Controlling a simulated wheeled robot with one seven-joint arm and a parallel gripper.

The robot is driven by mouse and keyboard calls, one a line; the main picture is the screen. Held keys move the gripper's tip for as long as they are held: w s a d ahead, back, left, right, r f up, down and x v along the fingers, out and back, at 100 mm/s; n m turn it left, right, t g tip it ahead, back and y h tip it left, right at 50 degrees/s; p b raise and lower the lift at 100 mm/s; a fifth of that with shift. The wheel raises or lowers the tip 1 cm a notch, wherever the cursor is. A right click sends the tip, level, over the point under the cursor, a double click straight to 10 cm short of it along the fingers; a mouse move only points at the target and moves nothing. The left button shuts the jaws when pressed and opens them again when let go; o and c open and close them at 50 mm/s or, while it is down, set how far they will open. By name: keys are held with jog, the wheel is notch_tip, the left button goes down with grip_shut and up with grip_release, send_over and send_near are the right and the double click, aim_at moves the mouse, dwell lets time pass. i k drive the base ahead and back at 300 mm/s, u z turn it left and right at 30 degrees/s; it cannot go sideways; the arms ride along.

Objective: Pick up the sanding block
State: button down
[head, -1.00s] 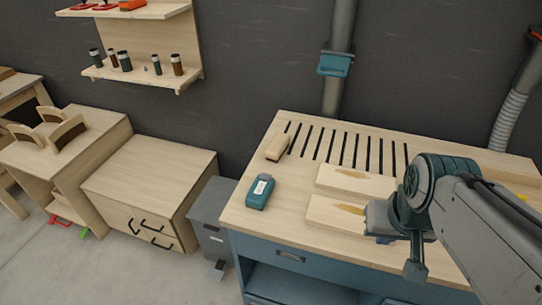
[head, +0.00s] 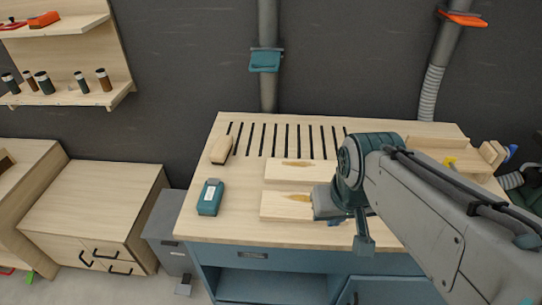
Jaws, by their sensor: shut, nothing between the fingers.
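A tan block with a darker underside (head: 221,150), which looks like the sanding block, lies at the left end of the slotted strip on the workbench (head: 215,228). A teal device with a pale label (head: 210,197) lies in front of it, near the bench's left edge. My gripper (head: 325,204) is over the right end of the front wooden board, to the right of both and apart from them. It is shut and empty; its fingertips are small and partly hidden by my wrist.
Two pale boards with brown patches, a rear one (head: 291,170) and a front one (head: 279,206), lie between the tan block and my arm. Wooden pieces (head: 490,152) stand at the bench's right end. A grey bin (head: 167,228) and a drawer cabinet (head: 92,208) stand left of the bench.

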aim_at(208, 203)
jog(key=k, duration=0.5)
jog(key=z, duration=2.8)
jog(key=k, duration=1.55)
jog(key=u, duration=2.05)
jog(key=i, duration=0.55)
jog(key=z, duration=0.05)
